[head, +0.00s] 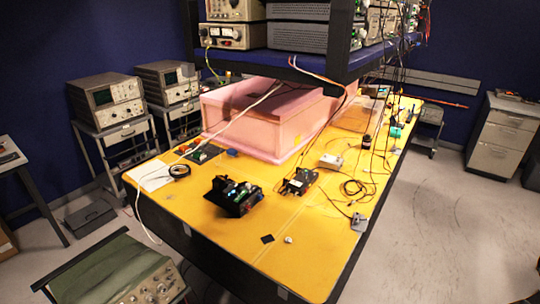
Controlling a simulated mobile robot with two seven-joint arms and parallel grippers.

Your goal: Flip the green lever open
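I cannot make out a green lever for certain. A black device (233,196) with small green and blue parts sits on the near part of the yellow table (200,225); its parts are too small to tell a lever or its position. A small green item (396,131) lies at the far right of the table, and its shape is unclear. The pink foam enclosure (240,132) stands on the table's far half. Neither of my grippers shows in the head view.
A shelf (290,65) of instruments overhangs the foam enclosure, with cables hanging down. A small circuit board (298,182), a pale box (331,161) and looped wires lie on the table. Carts with instruments stand left, a drawer cabinet (502,135) right. The right floor is clear.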

